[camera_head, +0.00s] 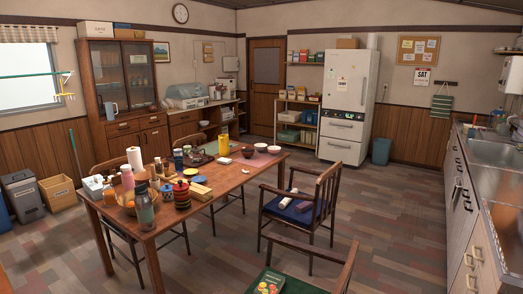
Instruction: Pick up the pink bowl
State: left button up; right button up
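I cannot make out a clearly pink bowl in the head view. Neither of my grippers is in view.
The near left of the table is crowded with bottles, a paper roll (134,158) and a red striped pot (181,194). A wooden armchair (301,205) stands at the table's right side. Open floor (385,215) lies between it and the sink counter (475,205).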

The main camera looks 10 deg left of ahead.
aim_at(274, 152)
jog(key=i+j+u, duration=0.25)
jog(key=j+u, duration=0.2)
jog(key=i+j+u, duration=0.3)
jog(key=u, duration=0.15)
jog(key=i+j+u, duration=0.3)
jog(key=u, duration=0.15)
jog(key=i+j+u, duration=0.1)
jog(key=i+u, duration=0.35)
jog(key=i+j+u, duration=0.25)
jog(key=i, duration=0.65)
jog(key=i+u, duration=0.3)
jog(key=i, duration=2.4)
jog(key=i+l+z, duration=0.1)
jog(key=i+z, duration=0.2)
jog(key=i, duration=0.3)
jog(key=i+z, duration=0.25)
jog(key=i, duration=0.35)
jog(key=i+j+z, duration=0.3)
jog(key=i, duration=0.3)
jog(key=i+l+z, duration=0.3)
jog(key=i+z, duration=0.15)
jog(key=i+l+z, duration=0.1)
jog(key=i+z, duration=0.85)
jog(key=i+j+z, duration=0.2)
jog(key=i+z, duration=0.55)
jog(key=i, duration=1.45)
